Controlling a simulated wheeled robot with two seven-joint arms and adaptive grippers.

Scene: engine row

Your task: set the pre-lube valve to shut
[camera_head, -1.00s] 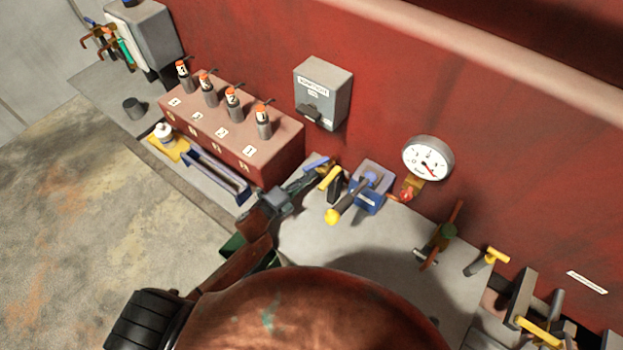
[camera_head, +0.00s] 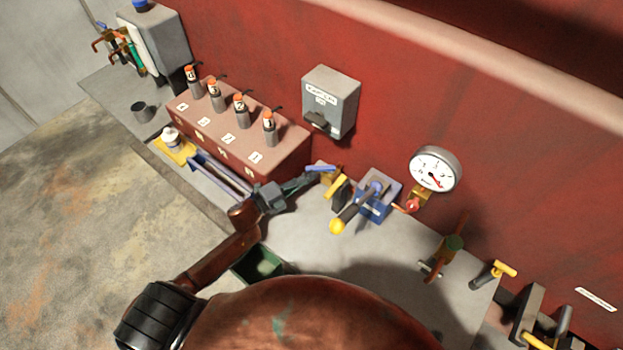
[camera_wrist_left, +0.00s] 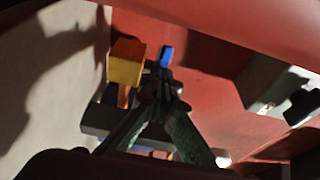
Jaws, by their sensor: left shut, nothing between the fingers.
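No readable label marks the pre-lube valve. In the left wrist view, the closed fingertips (camera_wrist_left: 166,85) are just below the blue handle (camera_wrist_left: 166,56) and right of a yellow block (camera_wrist_left: 126,63). I cannot tell whether they touch the handle. My right gripper is not in view.
A blue pump (camera_head: 378,195) with a yellow-knobbed lever (camera_head: 338,226) stands to the right, below a round gauge (camera_head: 435,169). A red-brown box (camera_head: 240,140) with several orange-topped cylinders is at left. A grey switch box (camera_head: 332,100) hangs on the red wall.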

